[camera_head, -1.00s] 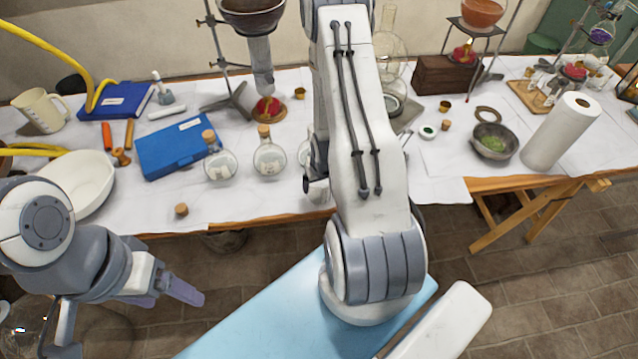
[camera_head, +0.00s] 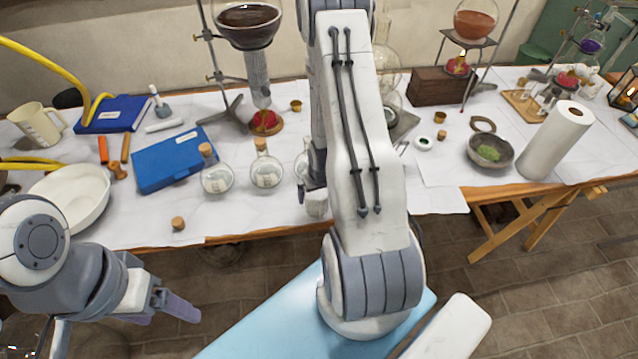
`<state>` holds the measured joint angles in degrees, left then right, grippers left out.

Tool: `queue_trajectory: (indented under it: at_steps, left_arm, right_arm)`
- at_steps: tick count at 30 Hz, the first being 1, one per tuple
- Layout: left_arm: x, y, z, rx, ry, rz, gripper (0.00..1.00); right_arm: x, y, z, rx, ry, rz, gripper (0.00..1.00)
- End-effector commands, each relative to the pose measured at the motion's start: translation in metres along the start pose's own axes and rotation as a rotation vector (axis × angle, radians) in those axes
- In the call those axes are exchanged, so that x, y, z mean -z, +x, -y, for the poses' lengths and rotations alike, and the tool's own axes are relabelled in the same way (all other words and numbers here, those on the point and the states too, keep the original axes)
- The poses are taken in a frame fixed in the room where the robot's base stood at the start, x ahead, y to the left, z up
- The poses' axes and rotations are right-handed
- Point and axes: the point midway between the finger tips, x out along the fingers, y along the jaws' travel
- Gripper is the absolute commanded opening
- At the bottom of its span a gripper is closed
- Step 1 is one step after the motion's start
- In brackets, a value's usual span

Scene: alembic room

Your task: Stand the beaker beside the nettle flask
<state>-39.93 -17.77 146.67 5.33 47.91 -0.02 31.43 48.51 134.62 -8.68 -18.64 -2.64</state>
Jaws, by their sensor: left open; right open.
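Two round corked flasks with pale labels stand near the table's front: a left one (camera_head: 216,178) and a middle one (camera_head: 266,172). A third flask (camera_head: 302,165) is partly hidden behind my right arm. I cannot read the labels to tell which is the nettle flask. A clear glass vessel (camera_head: 316,207), perhaps the beaker, shows at the table's front edge, mostly covered by my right arm. My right gripper (camera_head: 309,191) shows only as a dark sliver by this vessel, open. My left gripper (camera_head: 168,303) is open and empty, low in front of the table.
A blue case (camera_head: 172,160) and a white basin (camera_head: 75,195) lie left of the flasks. A loose cork (camera_head: 178,223) lies near the front edge. A stand with a burner (camera_head: 264,121) is behind. A mortar (camera_head: 490,150) and paper roll (camera_head: 556,140) stand right.

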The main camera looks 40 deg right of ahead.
Motion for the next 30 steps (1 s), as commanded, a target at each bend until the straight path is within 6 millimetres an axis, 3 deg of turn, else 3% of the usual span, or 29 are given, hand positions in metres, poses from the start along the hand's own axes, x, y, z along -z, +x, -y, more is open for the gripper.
queue_trajectory:
  at_steps: [13, 24, 27, 30]
  left_arm:
    - [0.0, -0.005, 0.0, 0.0, 0.0, 0.0, 0.78]
    - [0.0, -0.008, -0.001, 0.0, 0.0, 0.0, 0.78]
    - [0.0, -0.008, -0.001, 0.0, 0.0, 0.0, 0.78]
    - [0.0, -0.008, -0.001, 0.0, 0.0, 0.0, 0.78]
  right_arm:
    - [0.001, -0.082, 0.0, 0.0, 0.0, -0.003, 1.0]
    - [0.0, -0.095, 0.001, 0.0, -0.003, 0.001, 1.0]
    - [0.004, -0.102, 0.013, 0.001, -0.038, 0.004, 1.0]
    - [0.008, -0.119, 0.041, 0.004, -0.117, 0.014, 1.0]
